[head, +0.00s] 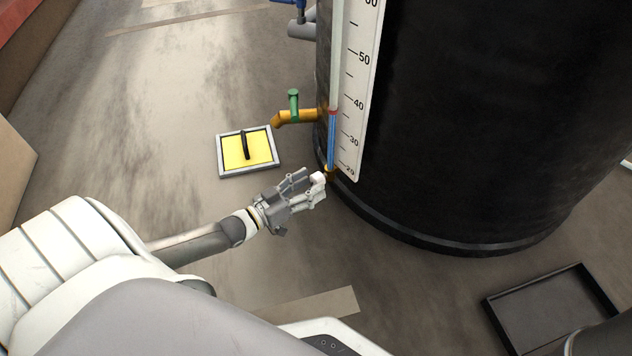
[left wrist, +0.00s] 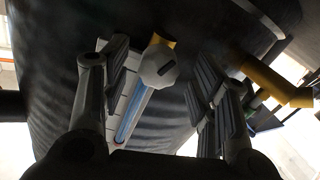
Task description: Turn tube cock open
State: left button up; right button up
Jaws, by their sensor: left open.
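The tube cock is a small white faceted knob (head: 318,178) on a yellow fitting at the foot of the sight tube (head: 332,130). The tube stands against the black tank beside the scale and shows blue liquid with a red mark near 40. In the left wrist view the cock (left wrist: 158,66) faces me, with a short dark mark on its face. My left gripper (head: 307,187) is at the cock. In the left wrist view its two fingers (left wrist: 160,82) are open, one on each side of the cock, with visible gaps. My right gripper is not in view.
The black tank (head: 480,120) fills the right. A yellow pipe with a green tap (head: 294,103) sticks out left of the tube. A black tray (head: 550,308) is at lower right.

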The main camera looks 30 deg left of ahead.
pick_arm(q)
jog(key=shift+b+x, duration=0.45)
jog(key=shift+x, duration=0.85)
jog(key=shift+c, duration=0.5)
jog(key=c, duration=0.9)
